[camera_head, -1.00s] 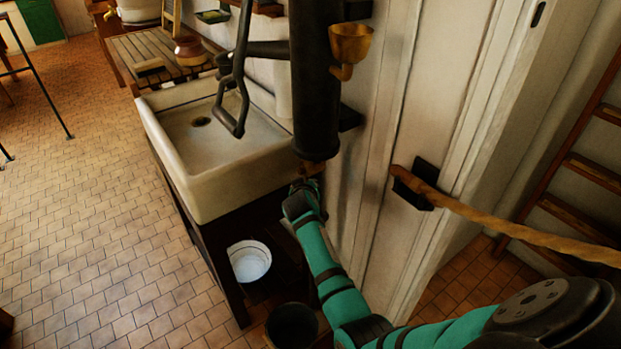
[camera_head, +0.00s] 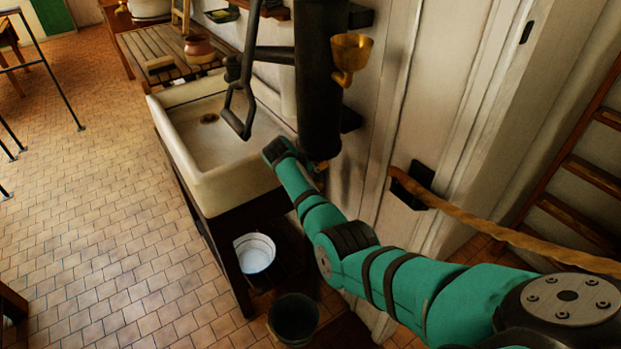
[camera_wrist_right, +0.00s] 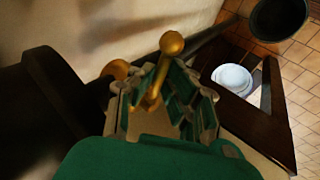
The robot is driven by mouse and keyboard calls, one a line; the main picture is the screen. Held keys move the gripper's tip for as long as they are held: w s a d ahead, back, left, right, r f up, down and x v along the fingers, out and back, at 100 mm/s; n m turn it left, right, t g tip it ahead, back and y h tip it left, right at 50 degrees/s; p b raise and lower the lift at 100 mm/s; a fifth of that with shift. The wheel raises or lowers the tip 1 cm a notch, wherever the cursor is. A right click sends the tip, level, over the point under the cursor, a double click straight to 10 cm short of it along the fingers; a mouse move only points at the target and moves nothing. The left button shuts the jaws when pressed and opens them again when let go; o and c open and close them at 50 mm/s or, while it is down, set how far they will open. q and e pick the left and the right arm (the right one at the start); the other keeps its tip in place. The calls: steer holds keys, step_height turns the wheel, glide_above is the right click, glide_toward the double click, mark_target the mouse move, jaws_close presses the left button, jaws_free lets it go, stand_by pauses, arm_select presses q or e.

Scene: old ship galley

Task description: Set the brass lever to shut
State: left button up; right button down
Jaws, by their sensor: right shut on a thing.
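The brass lever (camera_wrist_right: 172,45) shows in the right wrist view as a short rod with a round ball end. It passes between the green and grey fingers of my right gripper (camera_wrist_right: 166,98), which are shut on it, with the ball sticking out beyond them. A second rounded brass part (camera_wrist_right: 117,69) shows just left of the fingers. In the head view my right arm reaches to the lower end of the dark pump cylinder (camera_head: 319,90); the fingers and most of the lever are hidden there. My left gripper is not in view.
A white sink (camera_head: 215,195) stands left of the pump, with the dark pump handle (camera_head: 238,110) hanging over it. A rope (camera_head: 500,232) crosses at right. The tiled floor at left is mostly open.

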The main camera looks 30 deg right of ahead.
steer(key=shift+r, duration=0.15)
stand_by(0.3)
steer(key=c, duration=1.4)
jaws_free()
steer(key=shift+o, duration=0.2)
steer(key=s+a+r, duration=0.1)
steer(key=s+a, duration=0.1)
steer(key=a, duration=0.4)
steer(key=s+a+r, duration=0.1)
steer(key=s+a, duration=0.2)
steer(key=a, duration=0.3)
steer(key=shift+s+a+r, duration=0.15)
steer(key=shift+s+a, duration=0.1)
